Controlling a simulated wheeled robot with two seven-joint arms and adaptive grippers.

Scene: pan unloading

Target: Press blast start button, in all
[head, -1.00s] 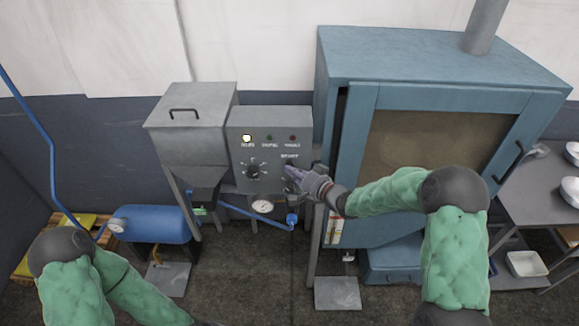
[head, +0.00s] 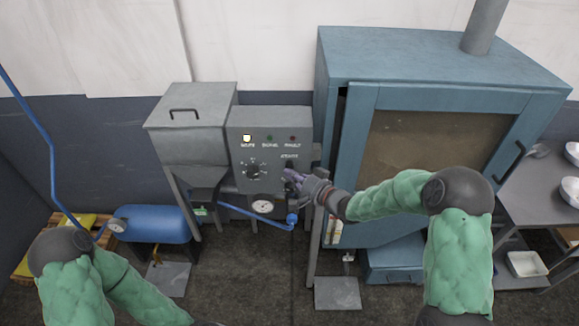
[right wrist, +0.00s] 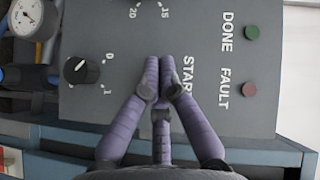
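The grey control panel (head: 240,155) is fixed beside the blast hopper, with a START label (head: 289,156) on its right side. My right gripper (head: 289,176) is at the panel just below that label. In the right wrist view my right gripper (right wrist: 163,68) has its purple fingers together, empty, over the START label (right wrist: 188,82). The button itself is hidden behind the fingers there, and I cannot tell whether they touch it. My left arm is at the lower left; its gripper is out of view.
A lit lamp (head: 247,138), a green lamp (head: 269,138) and a red lamp (head: 292,138) line the panel top. A dial (head: 252,170) is at left; a 0/1 knob (right wrist: 77,70) and gauge (head: 262,206) are lower. The blue cabinet (head: 360,90) stands close right.

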